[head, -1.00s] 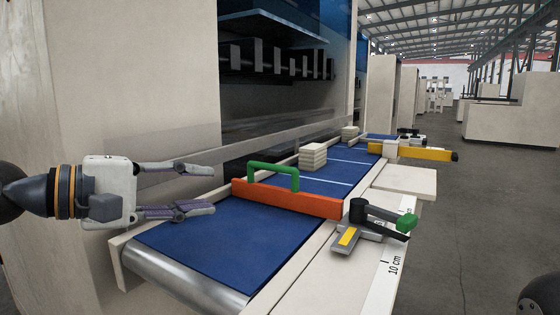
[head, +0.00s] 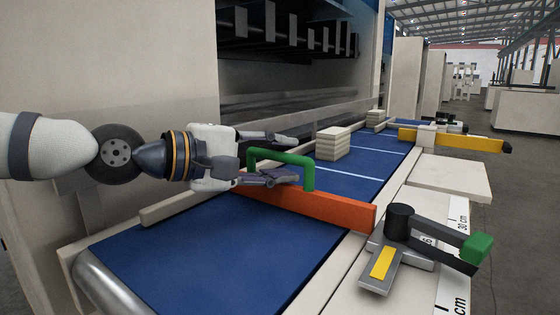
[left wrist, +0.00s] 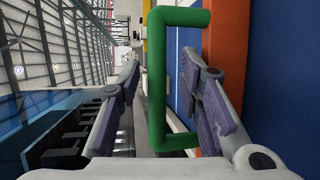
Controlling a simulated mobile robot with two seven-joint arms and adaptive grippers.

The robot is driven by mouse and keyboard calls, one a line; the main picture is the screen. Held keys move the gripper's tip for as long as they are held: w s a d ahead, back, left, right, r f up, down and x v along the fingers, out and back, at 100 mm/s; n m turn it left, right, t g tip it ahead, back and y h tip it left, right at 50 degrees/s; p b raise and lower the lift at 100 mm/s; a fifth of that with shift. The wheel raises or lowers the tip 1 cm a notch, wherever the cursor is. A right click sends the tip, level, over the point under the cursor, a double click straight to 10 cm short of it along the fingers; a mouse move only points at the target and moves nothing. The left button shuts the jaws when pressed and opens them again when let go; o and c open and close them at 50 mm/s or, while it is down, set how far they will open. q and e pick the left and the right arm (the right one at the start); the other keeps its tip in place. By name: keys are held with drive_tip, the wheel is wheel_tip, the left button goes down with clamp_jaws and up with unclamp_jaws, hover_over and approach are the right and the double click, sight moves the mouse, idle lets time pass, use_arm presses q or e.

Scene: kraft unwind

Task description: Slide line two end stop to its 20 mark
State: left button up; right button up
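An orange end stop bar (head: 330,207) lies across the blue belt. A green handle (head: 280,157) stands on it. At its right end is a grey clamp (head: 400,250) with a yellow plate (head: 383,262) and a black lever with a green tip (head: 478,247), beside a white scale (head: 460,215). A "30 cm" label shows; the other numbers are partly hidden. My left gripper (head: 292,157) is open at the handle. In the left wrist view the handle (left wrist: 156,85) shows between its spread fingers, neither visibly gripping. My right gripper is out of view.
A beige machine wall (head: 110,80) stands left. The belt in front of the orange bar is clear.

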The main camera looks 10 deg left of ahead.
use_arm(q)
drive_tip(key=shift+w, duration=0.1)
clamp_jaws()
drive_tip(key=shift+w+d, duration=0.25)
drive_tip(key=shift+w, duration=0.45)
drive_tip(key=shift+w+d, duration=0.15)
drive_tip(key=shift+w, duration=0.1)
unclamp_jaws()
drive_tip(key=shift+s, duration=0.1)
drive_tip(key=v, duration=0.6)
drive_tip(key=shift+s+r, duration=0.1)
drive_tip(key=shift+r, duration=0.1)
drive_tip(key=shift+s+a, duration=0.4)
drive_tip(key=shift+a, duration=0.15)
